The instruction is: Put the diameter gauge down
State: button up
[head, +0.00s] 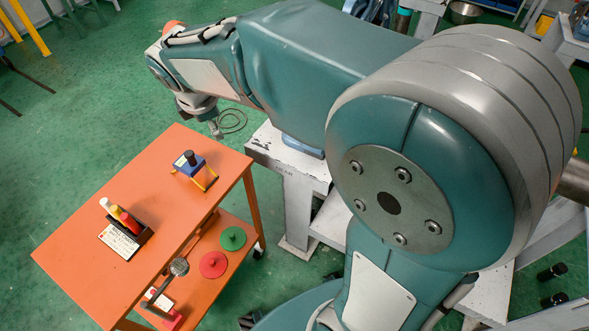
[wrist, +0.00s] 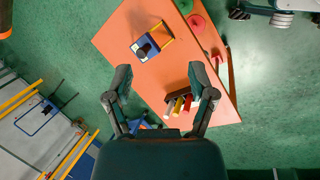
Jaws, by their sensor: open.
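The diameter gauge appears to be the blue block with a black knob and yellow legs (head: 188,164). It rests on the orange table top (head: 90,205), toward the back right edge. In the wrist view the gauge (wrist: 146,46) lies beyond my fingertips, up and slightly left of the gap between them. My gripper (wrist: 160,80) is open with its two dark fingers spread wide. Nothing is held between them, and it is apart from the gauge. In the head view my wrist is above and behind the table, and the fingers are hard to make out.
A black holder with red, yellow and white bottles (head: 122,218) and a white label (head: 118,241) stands on the table. A lower shelf carries a red disc (head: 213,264) and a green disc (head: 232,238). A white stand (head: 290,170) is close on the table's right. Green floor lies open at left.

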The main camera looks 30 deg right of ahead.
jog(key=s+d+r+m+t, duration=0.1)
jog(key=s+d+m, duration=0.3)
jog(key=s+m, duration=0.4)
jog(key=s+d+r+m+t+y, duration=0.1)
jog(key=s+d+m, duration=0.3)
jog(key=s+m, duration=0.5)
jog(key=s, duration=0.3)
jog(key=shift+d+y, duration=0.15)
jog(key=shift+y, duration=0.15)
